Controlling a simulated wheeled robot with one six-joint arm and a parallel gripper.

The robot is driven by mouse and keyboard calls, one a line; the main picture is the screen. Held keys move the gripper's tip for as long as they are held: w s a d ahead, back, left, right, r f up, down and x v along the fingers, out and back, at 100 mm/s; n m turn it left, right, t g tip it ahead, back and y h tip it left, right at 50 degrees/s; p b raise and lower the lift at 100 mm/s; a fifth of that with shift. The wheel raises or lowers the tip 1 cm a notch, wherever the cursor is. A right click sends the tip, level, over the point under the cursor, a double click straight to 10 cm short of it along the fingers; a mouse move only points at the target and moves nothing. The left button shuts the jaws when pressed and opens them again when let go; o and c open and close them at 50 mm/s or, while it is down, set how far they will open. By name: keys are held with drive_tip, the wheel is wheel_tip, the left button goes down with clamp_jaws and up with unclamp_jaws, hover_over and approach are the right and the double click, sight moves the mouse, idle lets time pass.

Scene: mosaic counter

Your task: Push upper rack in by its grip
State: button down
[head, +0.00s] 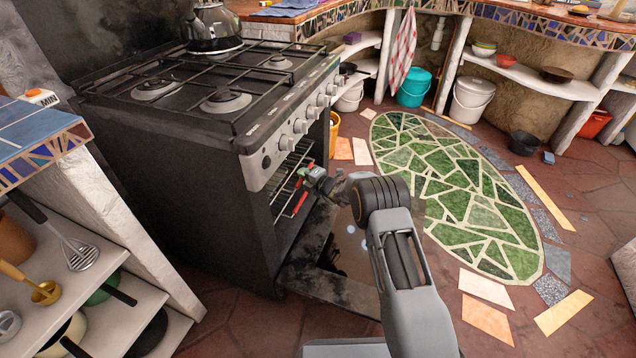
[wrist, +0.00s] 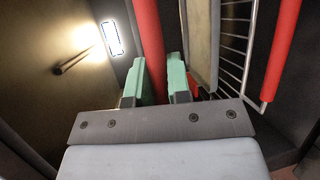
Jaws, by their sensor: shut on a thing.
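The oven (head: 262,190) stands open under the stove top, with its racks inside. The upper rack's red grip (head: 308,162) is at my gripper (head: 304,174), which partly hides it. In the wrist view my gripper's green fingers (wrist: 158,82) are shut on this red grip (wrist: 147,35), one finger on each side of it. A second red grip (wrist: 284,50), on a wire rack (wrist: 232,50), is to the right and apart from the fingers. It shows lower in the head view (head: 300,203). Most of the upper rack is hidden.
The dark oven door (head: 325,283) hangs open and low beneath my arm. A kettle (head: 213,28) stands on the stove top. A shelf unit (head: 125,220) with utensils is at the left. Floor with a green mosaic (head: 450,190) is clear to the right. A lit lamp (wrist: 113,38) glows inside the oven.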

drive_tip(key=shift+w+a+r, duration=0.1)
drive_tip(key=shift+w+a, duration=0.1)
drive_tip(key=shift+a, duration=0.3)
drive_tip(key=shift+w+a, duration=0.2)
drive_tip(key=shift+a, duration=0.4)
drive_tip(key=c, duration=1.1)
unclamp_jaws()
drive_tip(key=shift+a, duration=0.15)
drive_tip(key=shift+c, duration=0.2)
drive_tip(key=shift+o, duration=0.2)
drive_tip(key=shift+d, duration=0.25)
drive_tip(key=p+v, duration=0.4)
drive_tip(key=v, duration=0.9)
drive_tip(key=shift+s+d, duration=0.15)
drive_tip(key=shift+s, duration=0.05)
drive_tip(key=shift+r, duration=0.2)
